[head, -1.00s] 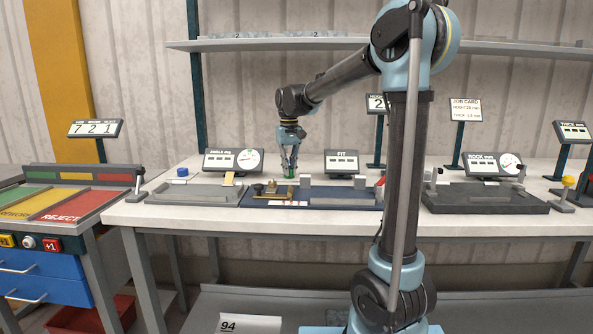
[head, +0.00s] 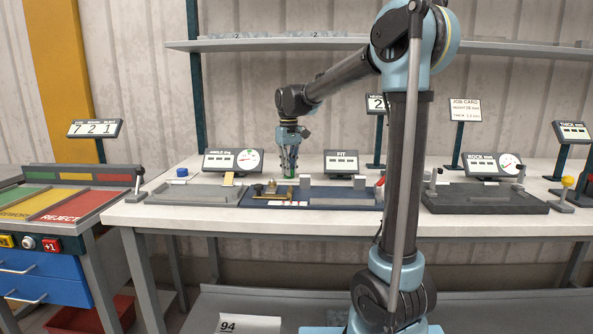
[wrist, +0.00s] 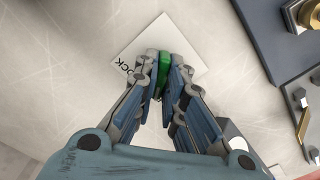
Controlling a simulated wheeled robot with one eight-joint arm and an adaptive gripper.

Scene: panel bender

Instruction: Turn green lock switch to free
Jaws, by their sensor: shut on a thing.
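The green lock switch (wrist: 164,88) shows in the wrist view as a green piece between my fingertips. In the head view only a small bit of green (head: 289,178) shows beneath my gripper, at the back edge of the blue fixture. My gripper (head: 289,173) points straight down and is shut on the switch; its fingers (wrist: 163,78) press on it from both sides in the wrist view. A white label (wrist: 128,50) lies beside the switch, with the letters "OCK" visible. The rest of the label and the switch's base are hidden by the fingers.
The blue fixture (head: 340,198) with brass parts (head: 268,190) stands close by my gripper. The angle display (head: 233,161) and the FIT display (head: 341,163) stand behind, left and right. A red-handled lever (head: 380,183) is at the fixture's right end.

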